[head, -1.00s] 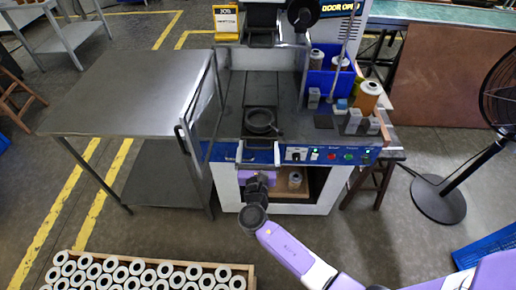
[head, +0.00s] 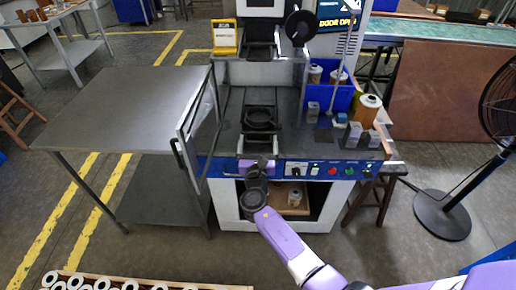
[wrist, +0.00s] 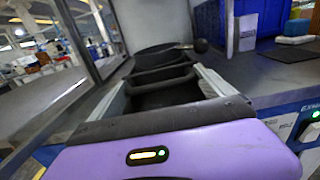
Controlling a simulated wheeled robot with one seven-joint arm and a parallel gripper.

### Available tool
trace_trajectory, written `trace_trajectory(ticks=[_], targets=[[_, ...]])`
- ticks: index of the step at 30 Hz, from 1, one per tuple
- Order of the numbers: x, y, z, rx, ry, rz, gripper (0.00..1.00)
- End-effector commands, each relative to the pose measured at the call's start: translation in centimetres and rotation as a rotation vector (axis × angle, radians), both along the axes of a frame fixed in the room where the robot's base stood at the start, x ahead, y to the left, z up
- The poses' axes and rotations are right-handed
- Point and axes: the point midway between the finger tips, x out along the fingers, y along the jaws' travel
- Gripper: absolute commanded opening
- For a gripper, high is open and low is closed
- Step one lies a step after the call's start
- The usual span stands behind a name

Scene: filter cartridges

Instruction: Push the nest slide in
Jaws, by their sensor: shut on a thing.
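The nest slide (head: 259,143) is a dark slide on the machine's bed, with a round black nest (head: 260,118) on it. It runs back between two rails, below a dark opening. In the wrist view the slide's dark crossbars (wrist: 160,83) lie straight ahead, with the round nest (wrist: 158,52) behind them. My purple gripper (head: 257,163) is at the slide's front end, level with the blue control panel. It is shut on the front of the slide. The exact finger contact is hidden by the gripper's own body, which fills the bottom of the wrist view.
A raised door with a handle (head: 176,150) stands left of the slide, beside a steel table (head: 125,105). Right of the slide are grey blocks (head: 352,134), a blue bin (head: 342,97) with cartridges, and the control panel (head: 325,170). A crate of cartridges (head: 150,288) is at the front.

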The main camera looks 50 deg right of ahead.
Motion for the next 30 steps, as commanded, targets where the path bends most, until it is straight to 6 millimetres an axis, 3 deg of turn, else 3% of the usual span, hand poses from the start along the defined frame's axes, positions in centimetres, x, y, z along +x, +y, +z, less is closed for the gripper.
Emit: trace_trajectory(ticks=[3, 4, 5, 14, 30], targets=[[0.4, 0.5, 0.0, 0.001, -0.001, 0.014, 0.19], [0.4, 0.5, 0.0, 0.001, -0.001, 0.015, 0.94], [0.4, 0.5, 0.0, 0.001, -0.001, 0.015, 1.00], [0.0, 0.7, 0.0, 0.000, 0.000, 0.011, 1.00], [-4.4, 6.2, -0.1, 0.001, 0.001, 0.011, 1.00]])
